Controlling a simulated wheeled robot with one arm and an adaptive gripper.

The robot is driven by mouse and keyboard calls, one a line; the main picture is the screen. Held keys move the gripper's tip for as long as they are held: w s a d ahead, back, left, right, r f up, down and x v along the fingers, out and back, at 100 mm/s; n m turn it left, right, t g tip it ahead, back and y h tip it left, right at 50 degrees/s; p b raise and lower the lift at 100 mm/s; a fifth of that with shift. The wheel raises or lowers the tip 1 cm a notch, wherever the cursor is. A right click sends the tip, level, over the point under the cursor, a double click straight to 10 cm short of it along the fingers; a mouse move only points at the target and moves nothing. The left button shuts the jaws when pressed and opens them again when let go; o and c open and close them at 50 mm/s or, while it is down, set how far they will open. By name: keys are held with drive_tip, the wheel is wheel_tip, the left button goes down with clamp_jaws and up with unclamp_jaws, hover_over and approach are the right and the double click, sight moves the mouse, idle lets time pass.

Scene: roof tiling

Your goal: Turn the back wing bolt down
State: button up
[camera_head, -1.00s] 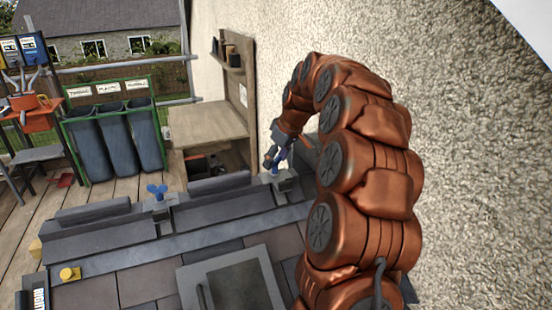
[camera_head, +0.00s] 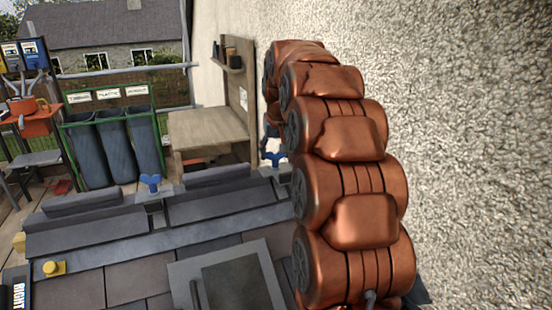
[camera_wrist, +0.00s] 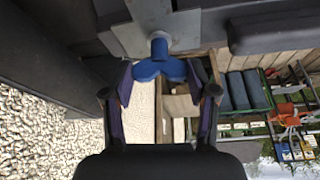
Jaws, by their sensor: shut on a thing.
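A blue wing bolt (camera_head: 275,158) stands at the end of the ridge nearest the rendered wall, partly hidden by my arm in the head view. The same wing bolt (camera_wrist: 158,62) is in the middle of the wrist view, its stem set in a grey metal bracket (camera_wrist: 165,32). My gripper (camera_wrist: 160,80) is shut on its wings, with one finger at each side. A second blue wing bolt (camera_head: 150,183) stands apart between two dark ridge tiles further left. My arm hides much of the gripper in the head view.
Dark ridge tiles (camera_head: 222,200) run across the roof. A skylight (camera_head: 235,285) and a yellow knob (camera_head: 54,268) are nearer. The rough wall (camera_head: 470,150) is close on the right. A wooden bench (camera_head: 208,125) and bins (camera_head: 115,140) stand beyond.

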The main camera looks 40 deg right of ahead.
drive_tip(key=shift+w+r+m+h+b, duration=0.15)
drive_tip(key=shift+m+h+b, duration=0.15)
drive_tip(key=shift+m, duration=0.25)
drive_tip(key=shift+s+r+m+h+b, duration=0.15)
drive_tip(key=shift+m+h+b, duration=0.1)
drive_tip(key=shift+m, duration=0.3)
drive_tip(key=shift+w+r, duration=0.1)
drive_tip(key=o, duration=0.9)
drive_tip(key=shift+o, duration=1.3)
drive_tip(key=shift+f, duration=0.2)
drive_tip(key=shift+a+r, duration=0.1)
drive_tip(key=v, duration=1.2)
drive_tip(key=shift+w, duration=0.15)
